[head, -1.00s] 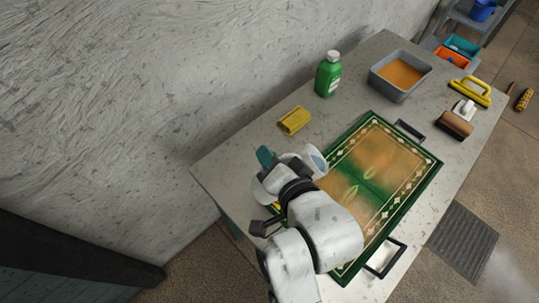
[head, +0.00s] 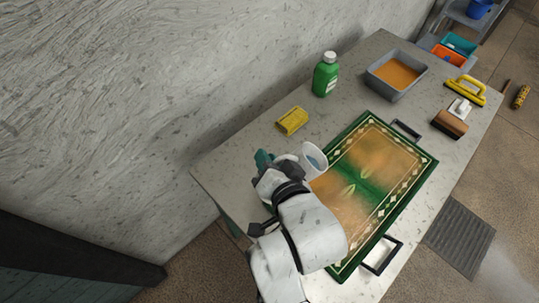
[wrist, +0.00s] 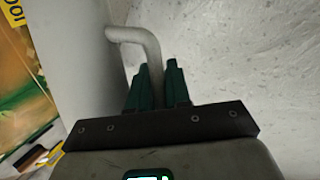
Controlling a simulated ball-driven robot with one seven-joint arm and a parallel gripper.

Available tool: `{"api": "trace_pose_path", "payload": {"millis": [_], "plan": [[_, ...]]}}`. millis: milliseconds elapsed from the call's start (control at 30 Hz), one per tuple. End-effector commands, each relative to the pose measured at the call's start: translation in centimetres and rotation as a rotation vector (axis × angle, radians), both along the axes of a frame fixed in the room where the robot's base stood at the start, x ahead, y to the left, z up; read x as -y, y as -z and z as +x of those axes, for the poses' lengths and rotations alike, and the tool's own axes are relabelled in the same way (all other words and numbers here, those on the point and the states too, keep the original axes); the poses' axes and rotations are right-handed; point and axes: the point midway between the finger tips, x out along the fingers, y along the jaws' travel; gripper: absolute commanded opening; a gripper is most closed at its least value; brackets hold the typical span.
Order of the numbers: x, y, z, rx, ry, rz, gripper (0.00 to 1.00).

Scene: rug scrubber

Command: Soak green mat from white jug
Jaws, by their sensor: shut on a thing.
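The green-bordered mat (head: 379,126) lies on the table with its middle mostly orange-brown and a green band across its centre. My arm hides part of its left side. The white jug (head: 319,172) is by the mat's left edge, with its mouth and bluish inside in view. Whether it touches the table is hard to tell. My gripper (head: 266,163) is at the jug's left side. In the wrist view, my gripper (wrist: 156,90) is shut on the jug's handle (wrist: 126,34), and the jug's pale wall (wrist: 85,70) fills the left.
A yellow sponge (head: 292,120), green bottle (head: 325,77), grey tub of orange-brown liquid (head: 379,85), yellow-handled brush (head: 466,90) and brown-headed scrubber (head: 449,123) surround the mat's far side. A black-handled tray end (head: 384,262) is at the front. A wall stands behind the table.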

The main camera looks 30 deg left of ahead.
Motion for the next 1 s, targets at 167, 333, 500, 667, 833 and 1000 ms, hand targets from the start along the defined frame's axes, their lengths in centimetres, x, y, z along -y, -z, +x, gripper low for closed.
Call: {"api": "trace_pose_path", "payload": {"millis": [167,333,500,667,833,1000], "plan": [[-0.3,0.4,-0.2,0.129,-0.002,-0.149,0.00],[-0.3,0.6,-0.2,0.181,0.000,-0.211,0.00],[0.1,1.8,0.1,0.273,0.000,-0.320,0.00],[0.2,1.7,0.3,0.308,0.000,-0.360,0.00],[0.3,1.7,0.3,0.306,0.001,-0.357,0.00],[0.3,1.7,0.3,0.305,0.000,-0.357,0.00]]}}
